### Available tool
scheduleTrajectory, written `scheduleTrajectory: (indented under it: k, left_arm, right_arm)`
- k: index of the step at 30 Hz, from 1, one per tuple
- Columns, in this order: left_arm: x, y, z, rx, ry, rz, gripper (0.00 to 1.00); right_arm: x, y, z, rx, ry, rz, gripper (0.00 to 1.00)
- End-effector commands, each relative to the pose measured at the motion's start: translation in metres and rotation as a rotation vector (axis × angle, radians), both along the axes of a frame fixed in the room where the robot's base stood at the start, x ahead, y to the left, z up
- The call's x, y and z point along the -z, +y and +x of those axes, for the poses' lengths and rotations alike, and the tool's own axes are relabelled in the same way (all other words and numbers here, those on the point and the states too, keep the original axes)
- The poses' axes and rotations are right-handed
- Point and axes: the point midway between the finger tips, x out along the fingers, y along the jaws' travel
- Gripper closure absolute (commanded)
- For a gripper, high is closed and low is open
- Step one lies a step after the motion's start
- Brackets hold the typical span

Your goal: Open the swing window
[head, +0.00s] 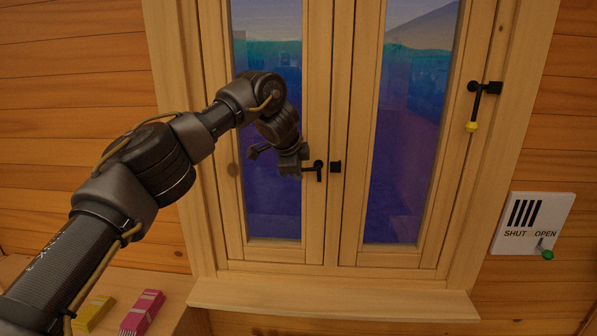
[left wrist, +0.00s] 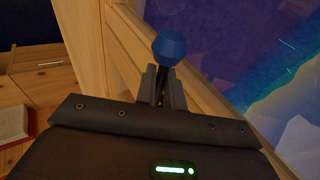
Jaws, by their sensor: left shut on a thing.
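The swing window has a left sash (head: 312,90) and a right sash (head: 433,195) in pale wood with glass panes. Both look closed in the frame. A black handle (head: 319,172) sits on the left sash's inner stile, beside a small black catch (head: 336,166) on the stile to its right. My left gripper (head: 300,165) is at this handle. In the left wrist view, its fingers (left wrist: 163,88) are shut on a dark lever with a blue knob (left wrist: 170,47), which sticks out beyond the fingertips. In the head view the gripper hides the knob. My right gripper is not in view.
A white panel marked SHUT and OPEN (head: 532,222) has a green-tipped switch. A sill (head: 335,302) juts out below. Pink (head: 143,312) and yellow (head: 93,313) packs lie lower left.

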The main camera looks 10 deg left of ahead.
Motion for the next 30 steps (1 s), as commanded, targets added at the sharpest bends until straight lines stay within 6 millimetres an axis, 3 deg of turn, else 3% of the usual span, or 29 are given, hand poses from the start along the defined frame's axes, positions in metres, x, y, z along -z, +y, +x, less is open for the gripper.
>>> scheduleTrajectory:
  k: [1, 17, 18, 19, 30]
  left_arm:
    - [-0.0185, -0.0006, 0.0038, -0.002, -0.036, -0.010, 1.00]
    - [-0.0185, -0.0005, 0.0039, -0.003, -0.036, -0.010, 1.00]
    - [-0.0185, -0.0005, 0.0039, -0.003, -0.036, -0.010, 0.87]
    - [-0.0183, -0.0006, 0.0038, -0.002, -0.035, -0.010, 0.85]
    - [-0.0159, -0.0009, 0.0038, -0.002, -0.032, -0.009, 0.85]
  right_arm:
    - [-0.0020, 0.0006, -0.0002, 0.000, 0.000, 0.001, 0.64]
    - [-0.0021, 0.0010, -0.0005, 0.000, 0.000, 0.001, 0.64]
    - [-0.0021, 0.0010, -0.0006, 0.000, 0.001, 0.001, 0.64]
    - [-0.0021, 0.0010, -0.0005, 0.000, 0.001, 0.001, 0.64]
    - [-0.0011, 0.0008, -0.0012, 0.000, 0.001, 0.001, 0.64]
